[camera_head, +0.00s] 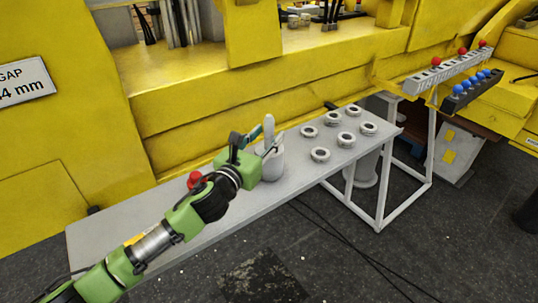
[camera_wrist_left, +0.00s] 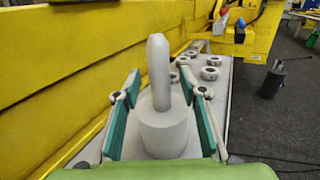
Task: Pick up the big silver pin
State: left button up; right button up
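The big silver pin (camera_head: 269,131) stands upright on the grey table, with a narrow rounded shaft above a wide cylindrical base. In the left wrist view the pin (camera_wrist_left: 159,75) stands between the two teal finger pads. My left gripper (camera_wrist_left: 160,110) is open, with one finger on each side of the pin and a visible gap around the shaft. In the head view my left gripper (camera_head: 262,146) reaches the pin from the left and covers part of it. Whether a finger touches the wide base cannot be told. My right gripper is not in view.
The grey table (camera_head: 120,232) runs along a yellow machine wall (camera_head: 190,120). Several silver rings (camera_head: 320,154) lie right of the pin. A red knob (camera_head: 194,179) shows beside my left arm. A rack with blue knobs (camera_head: 470,88) is at the far right.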

pick_arm(q)
jog(key=shift+x, duration=0.85)
grip_shut()
jog(key=shift+r, duration=0.25)
jog(key=shift+f, duration=0.1)
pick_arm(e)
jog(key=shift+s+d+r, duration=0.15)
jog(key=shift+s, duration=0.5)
pick_arm(q)
jog(key=shift+w, duration=0.1)
